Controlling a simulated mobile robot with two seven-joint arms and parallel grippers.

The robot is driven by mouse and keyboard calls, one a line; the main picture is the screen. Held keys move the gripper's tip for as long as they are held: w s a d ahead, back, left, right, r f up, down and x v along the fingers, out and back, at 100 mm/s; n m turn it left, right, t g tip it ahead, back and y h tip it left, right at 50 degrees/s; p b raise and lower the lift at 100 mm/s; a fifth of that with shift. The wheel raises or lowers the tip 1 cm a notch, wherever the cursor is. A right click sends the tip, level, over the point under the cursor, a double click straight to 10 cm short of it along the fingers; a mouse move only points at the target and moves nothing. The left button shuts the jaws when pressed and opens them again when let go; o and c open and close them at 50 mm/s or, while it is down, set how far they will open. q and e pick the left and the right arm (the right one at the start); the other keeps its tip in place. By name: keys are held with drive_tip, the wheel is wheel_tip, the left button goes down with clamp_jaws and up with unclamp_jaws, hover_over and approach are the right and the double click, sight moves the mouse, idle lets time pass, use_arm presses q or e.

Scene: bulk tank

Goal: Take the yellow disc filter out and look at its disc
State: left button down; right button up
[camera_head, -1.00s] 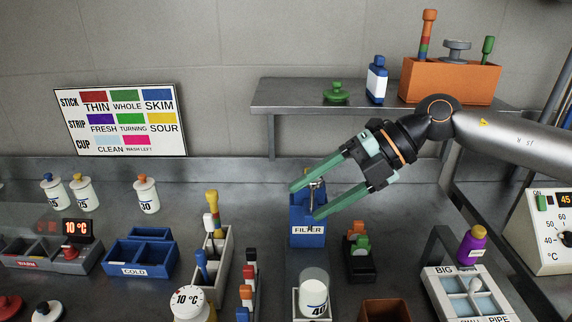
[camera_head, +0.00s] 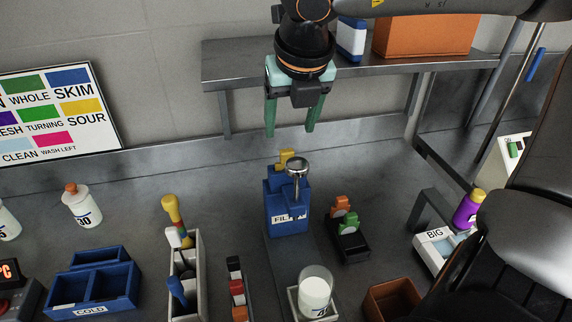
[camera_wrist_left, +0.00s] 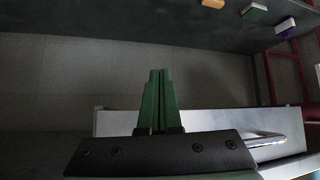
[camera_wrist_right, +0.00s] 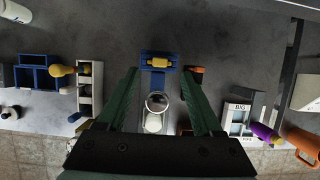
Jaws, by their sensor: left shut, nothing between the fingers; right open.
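The yellow disc filter (camera_head: 287,158) shows as a yellow top at the back of the blue holder (camera_head: 272,212) labelled FILTER. Its disc is hidden inside the holder. A round metal piece (camera_head: 297,167) on a stem stands at the front of this holder. My right gripper (camera_head: 290,132) is open and empty, pointing down above and slightly behind the holder, apart from the yellow top. In the right wrist view the yellow top (camera_wrist_right: 160,62) lies between and just beyond the fingertips. My left gripper (camera_wrist_left: 160,72) is shut and empty, away from the bench items.
A white-filled glass (camera_head: 315,292) stands in front of the holder. A black rack (camera_head: 350,246) with orange and green pieces is close on the right. A grey rack (camera_head: 200,285) stands at left. The metal shelf (camera_head: 228,75) is behind my right gripper.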

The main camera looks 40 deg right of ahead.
sight(287, 150)
drive_tip(key=x, duration=0.3)
drive_tip(key=p+x, duration=0.1)
drive_tip(key=x, duration=0.2)
drive_tip(key=shift+s+f, duration=0.1)
drive_tip(key=shift+s, duration=0.1)
clamp_jaws()
idle(0.6)
